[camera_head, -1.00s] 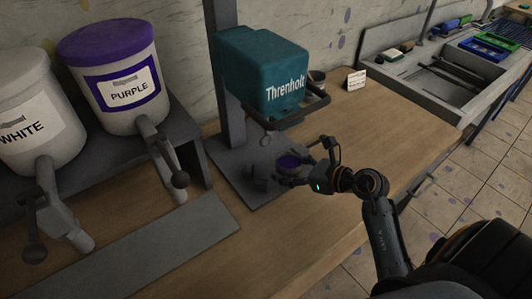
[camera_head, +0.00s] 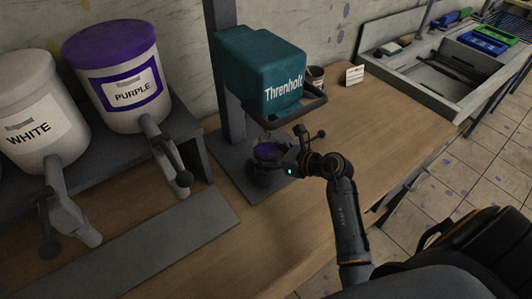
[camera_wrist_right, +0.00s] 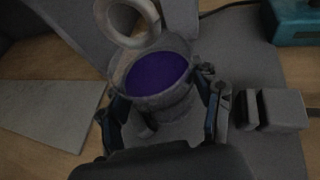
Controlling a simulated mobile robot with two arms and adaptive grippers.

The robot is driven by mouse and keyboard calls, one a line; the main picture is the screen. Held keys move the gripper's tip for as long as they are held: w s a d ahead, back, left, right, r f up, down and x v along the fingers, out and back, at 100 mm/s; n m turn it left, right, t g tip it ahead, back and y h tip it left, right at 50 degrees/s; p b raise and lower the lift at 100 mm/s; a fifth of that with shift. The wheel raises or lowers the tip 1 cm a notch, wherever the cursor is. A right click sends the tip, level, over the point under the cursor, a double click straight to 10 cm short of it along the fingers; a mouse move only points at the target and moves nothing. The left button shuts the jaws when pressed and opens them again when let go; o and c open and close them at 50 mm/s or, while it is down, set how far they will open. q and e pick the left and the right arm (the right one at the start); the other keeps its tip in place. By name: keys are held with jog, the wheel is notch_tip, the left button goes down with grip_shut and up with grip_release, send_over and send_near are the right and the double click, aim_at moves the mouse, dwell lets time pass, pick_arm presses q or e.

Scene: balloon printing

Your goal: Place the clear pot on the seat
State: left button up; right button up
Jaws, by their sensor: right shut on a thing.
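The clear pot (camera_head: 267,152), with purple paint inside, is at the teal Threnholt machine (camera_head: 262,72), low over its grey base plate (camera_head: 234,176). My right gripper (camera_head: 272,160) is shut on the pot. In the right wrist view the pot (camera_wrist_right: 155,85) sits between the two fingers (camera_wrist_right: 165,112), and a pale grey ring (camera_wrist_right: 128,22) overlaps its far rim. A grey block (camera_wrist_right: 270,109) stands beside the right finger on the base. The pot's underside is hidden, so I cannot tell whether it touches the seat. My left gripper is not in view.
White (camera_head: 38,110) and purple (camera_head: 115,75) paint tubs with taps stand on a dark shelf at left. A dark cup (camera_head: 315,77) and small card (camera_head: 355,75) are behind the machine. A sink tray (camera_head: 430,75) is at the back right. The bench's right side is clear.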

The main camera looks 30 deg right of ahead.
jog(key=shift+f+b, duration=0.35)
jog(key=shift+f, duration=0.25)
jog(key=o, duration=1.3)
jog(key=shift+o, duration=0.2)
jog(key=shift+r, duration=0.15)
